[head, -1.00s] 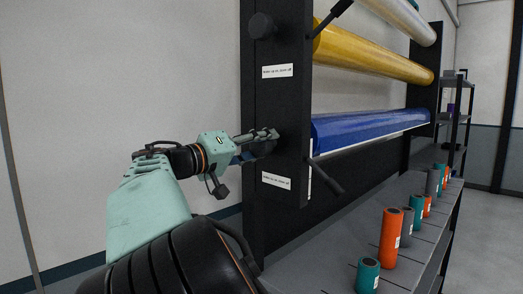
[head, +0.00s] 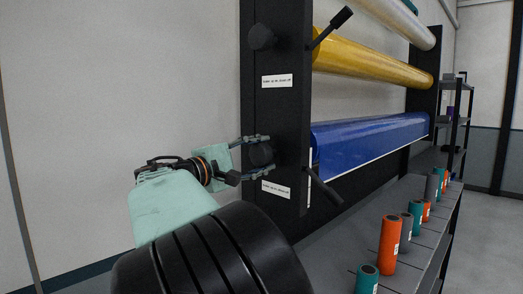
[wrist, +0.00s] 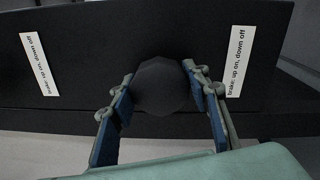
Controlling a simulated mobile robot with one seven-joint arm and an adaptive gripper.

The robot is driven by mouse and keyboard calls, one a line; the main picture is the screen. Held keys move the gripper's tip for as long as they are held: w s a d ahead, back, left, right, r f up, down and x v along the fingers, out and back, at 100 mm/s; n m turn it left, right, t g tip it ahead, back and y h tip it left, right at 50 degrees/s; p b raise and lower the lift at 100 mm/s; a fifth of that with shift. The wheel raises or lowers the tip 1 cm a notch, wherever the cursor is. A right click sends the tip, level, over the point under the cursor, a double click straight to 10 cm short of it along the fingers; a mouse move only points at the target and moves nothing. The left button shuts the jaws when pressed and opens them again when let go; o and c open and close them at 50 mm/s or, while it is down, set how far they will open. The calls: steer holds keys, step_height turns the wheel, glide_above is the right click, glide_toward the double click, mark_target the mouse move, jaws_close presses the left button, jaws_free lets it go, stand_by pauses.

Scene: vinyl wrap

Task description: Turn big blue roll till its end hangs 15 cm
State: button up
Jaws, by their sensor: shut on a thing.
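The big blue roll (head: 370,138) lies across the rack below the yellow roll. Its blue sheet hangs a short way down at the front, ending in a pale edge. A dark round knob (head: 261,154) on the rack's end post is at the blue roll's level; it also shows in the wrist view (wrist: 161,88). My gripper (head: 268,154) is shut on this knob, one finger on each side. The blue roll's black brake lever (head: 325,187) points down and to the right. A narrow white strip (head: 310,165) stands upright at the post's edge, by the sheet.
The yellow roll (head: 370,66) has its own knob (head: 261,37) and a lever (head: 332,27) pointing up. Labels about the brake (wrist: 235,62) are on the post. Small orange, teal and grey rolls (head: 389,243) stand on the shelf below. A shelving unit (head: 455,115) stands behind.

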steer(key=n+p, duration=0.3)
steer(key=n, duration=0.1)
steer(key=shift+r, duration=0.2)
steer(key=shift+f+n+y+p, duration=0.1)
steer(key=shift+n+y+p, duration=0.2)
steer(key=shift+n+p, duration=0.65)
steer(key=shift+f+n, duration=0.1)
steer(key=shift+n, duration=0.35)
steer(key=o, duration=1.2)
steer(key=v, duration=1.2)
